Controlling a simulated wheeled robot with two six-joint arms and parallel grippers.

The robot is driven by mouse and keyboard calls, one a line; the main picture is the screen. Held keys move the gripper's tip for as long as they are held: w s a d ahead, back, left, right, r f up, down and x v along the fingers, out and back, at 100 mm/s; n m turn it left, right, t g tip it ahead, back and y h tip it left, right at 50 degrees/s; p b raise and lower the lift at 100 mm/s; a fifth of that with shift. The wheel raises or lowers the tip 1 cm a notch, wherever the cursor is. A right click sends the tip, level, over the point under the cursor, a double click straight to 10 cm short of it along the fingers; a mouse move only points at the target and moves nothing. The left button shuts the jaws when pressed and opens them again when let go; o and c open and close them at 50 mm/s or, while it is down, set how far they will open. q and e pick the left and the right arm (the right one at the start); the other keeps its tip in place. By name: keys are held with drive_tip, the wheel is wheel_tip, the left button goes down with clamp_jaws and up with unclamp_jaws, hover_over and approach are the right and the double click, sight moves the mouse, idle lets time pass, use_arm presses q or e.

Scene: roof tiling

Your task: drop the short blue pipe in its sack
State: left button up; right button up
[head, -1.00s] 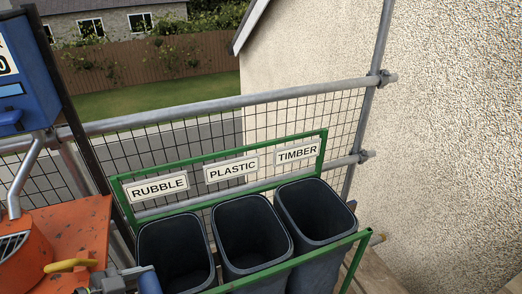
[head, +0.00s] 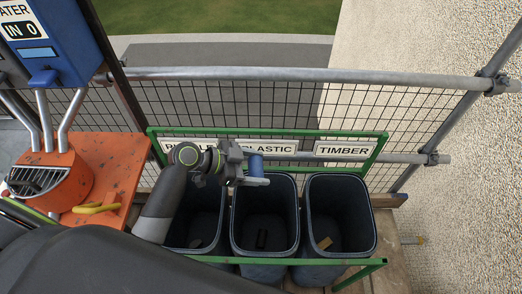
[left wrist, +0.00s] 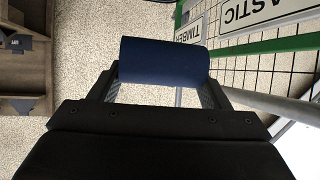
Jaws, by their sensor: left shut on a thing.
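The short blue pipe (head: 256,165) is clamped in my left gripper (head: 250,178). It is held above the back rim of the middle sack, marked PLASTIC (head: 265,203). In the left wrist view the blue pipe (left wrist: 163,61) lies across between both fingers of the left gripper (left wrist: 158,95). The RUBBLE sack (head: 208,220) is to the left, partly hidden by my left arm. The TIMBER sack (head: 340,205) is to the right. My right gripper does not show.
A dark piece (head: 261,240) lies in the middle sack and a wooden piece (head: 325,243) in the TIMBER sack. A green frame (head: 376,150) surrounds the sacks. An orange machine (head: 60,178) stands left; a scaffold rail (head: 300,74) and mesh run behind.

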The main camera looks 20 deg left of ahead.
sight(261, 176)
use_arm(q)
drive_tip(key=shift+w+d+r, duration=0.1)
drive_tip(key=shift+d+r, duration=0.25)
drive_tip(key=shift+r, duration=0.05)
drive_tip(key=shift+w+d, duration=0.1)
drive_tip(key=shift+d, duration=0.05)
drive_tip(key=shift+w+d+f, duration=0.1)
drive_tip(key=shift+f, duration=0.45)
drive_tip(key=shift+f+b, duration=0.35)
wheel_tip(261, 176, down, 4)
drive_tip(key=b, duration=0.2)
drive_tip(key=shift+b, duration=0.35)
drive_tip(key=shift+f, duration=0.25)
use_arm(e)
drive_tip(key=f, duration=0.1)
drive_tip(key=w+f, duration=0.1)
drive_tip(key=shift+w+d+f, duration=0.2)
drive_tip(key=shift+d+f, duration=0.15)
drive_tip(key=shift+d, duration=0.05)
use_arm(q)
drive_tip(key=o, duration=1)
